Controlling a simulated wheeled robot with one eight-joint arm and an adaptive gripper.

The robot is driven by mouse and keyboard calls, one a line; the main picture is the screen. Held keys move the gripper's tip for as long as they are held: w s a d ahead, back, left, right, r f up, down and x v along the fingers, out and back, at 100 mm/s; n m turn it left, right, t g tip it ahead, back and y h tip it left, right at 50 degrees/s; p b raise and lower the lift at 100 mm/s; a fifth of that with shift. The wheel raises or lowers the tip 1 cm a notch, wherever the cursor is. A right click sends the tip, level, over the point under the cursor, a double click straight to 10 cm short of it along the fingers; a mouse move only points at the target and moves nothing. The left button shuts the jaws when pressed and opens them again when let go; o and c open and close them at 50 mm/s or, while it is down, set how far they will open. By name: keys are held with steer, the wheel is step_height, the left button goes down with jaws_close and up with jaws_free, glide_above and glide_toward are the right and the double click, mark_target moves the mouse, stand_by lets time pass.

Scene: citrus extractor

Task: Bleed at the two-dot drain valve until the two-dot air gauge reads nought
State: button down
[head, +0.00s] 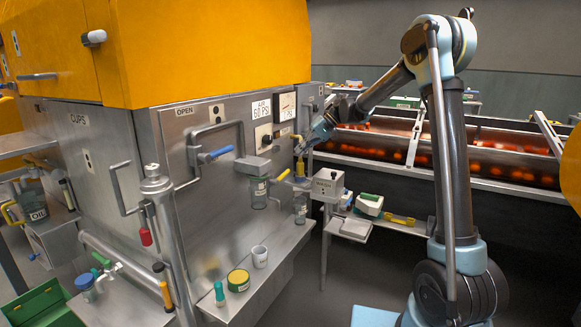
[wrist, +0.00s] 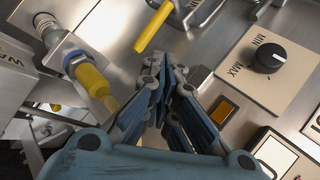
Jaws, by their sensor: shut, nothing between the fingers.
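My gripper (head: 303,147) is at the right end of the steel machine panel, its fingers closed and empty in the wrist view (wrist: 165,80). A yellow valve-like fitting with a blue collar (wrist: 88,75) lies just left of the fingers; I cannot tell whether they touch. A yellow fitting also shows below my gripper in the head view (head: 300,168). No two-dot mark is readable on it, so I cannot confirm it as the drain valve.
A black MIN–MAX knob (wrist: 270,58) and an amber button (wrist: 222,109) are right of my fingers. A yellow rod (wrist: 153,26) is ahead. A shelf holds a yellow-lidded jar (head: 238,281) and a white cup (head: 260,257).

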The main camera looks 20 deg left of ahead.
steer(key=s+r+n+t+y, duration=0.1)
steer(key=s+r+n+t, duration=0.1)
steer(key=s+n+t, duration=0.15)
steer(key=n+t+y, duration=0.1)
steer(key=n+t, duration=0.3)
steer(key=n, duration=0.3)
glide_above(282, 176)
steer(key=w+d, duration=0.2)
step_height(282, 176, down, 6)
steer(key=shift+w+f+g, duration=0.15)
steer(key=shift+f+g, duration=0.1)
steer(key=shift+f, duration=0.65)
steer(key=shift+w+f+g, duration=0.2)
steer(key=shift+f, duration=0.25)
steer(key=shift+w+f+g, duration=0.15)
steer(key=shift+f+g, duration=0.05)
steer(key=shift+f, duration=0.25)
steer(key=shift+r, duration=0.1)
